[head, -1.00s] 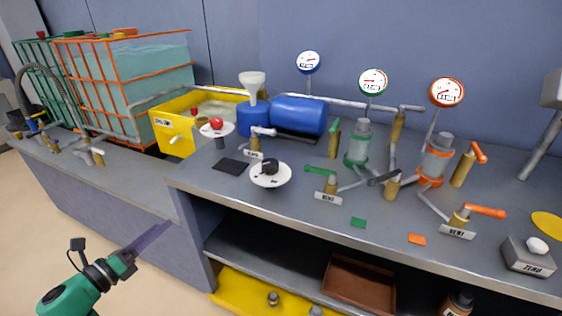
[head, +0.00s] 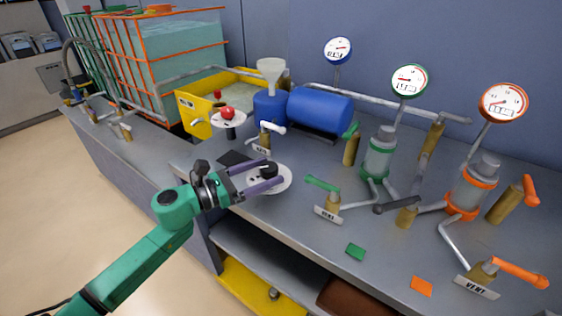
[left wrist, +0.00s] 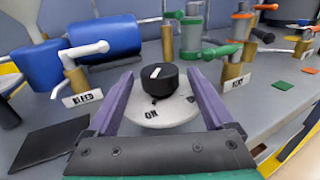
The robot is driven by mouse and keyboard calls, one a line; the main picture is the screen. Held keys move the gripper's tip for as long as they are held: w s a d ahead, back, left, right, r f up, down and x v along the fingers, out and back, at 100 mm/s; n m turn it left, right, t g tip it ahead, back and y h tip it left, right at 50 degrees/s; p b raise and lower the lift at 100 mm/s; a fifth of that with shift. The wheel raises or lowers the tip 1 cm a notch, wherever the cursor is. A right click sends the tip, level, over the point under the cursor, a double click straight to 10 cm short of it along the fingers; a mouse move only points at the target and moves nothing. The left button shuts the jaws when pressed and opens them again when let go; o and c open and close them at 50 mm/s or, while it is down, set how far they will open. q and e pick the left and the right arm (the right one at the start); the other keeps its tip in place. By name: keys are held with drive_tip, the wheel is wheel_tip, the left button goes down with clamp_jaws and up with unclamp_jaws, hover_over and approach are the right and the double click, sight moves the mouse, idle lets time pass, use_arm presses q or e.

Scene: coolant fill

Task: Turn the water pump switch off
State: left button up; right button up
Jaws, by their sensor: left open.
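The switch is a black round knob (head: 268,170) on a white dial plate (head: 285,182) at the bench's front left. In the left wrist view the knob (left wrist: 160,80) has a white pointer mark turned away from the printed ON label, which is at the plate's near side. My left gripper (head: 262,176) is open, with its purple fingers on either side of the knob. In the left wrist view its fingers (left wrist: 163,88) flank the dial, with gaps to the knob. Whether a fingertip touches the plate cannot be told. My right gripper is not in view.
A white-handled BLEED valve (head: 266,137) stands just behind the dial, and a green-handled VENT valve (head: 330,200) to its right. A red knob (head: 227,113) on a white disc stands behind left. A blue tank (head: 320,110) lies farther back. A dark pad (left wrist: 48,146) lies left of the dial.

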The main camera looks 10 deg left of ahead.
use_arm(q)
drive_tip(key=x, duration=0.4)
drive_tip(key=shift+w+r+p, duration=0.1)
drive_tip(key=shift+p, duration=0.25)
drive_tip(key=shift+w+d, duration=0.1)
drive_tip(key=shift+d, duration=0.05)
clamp_jaws()
drive_tip(key=c, duration=1.4)
unclamp_jaws()
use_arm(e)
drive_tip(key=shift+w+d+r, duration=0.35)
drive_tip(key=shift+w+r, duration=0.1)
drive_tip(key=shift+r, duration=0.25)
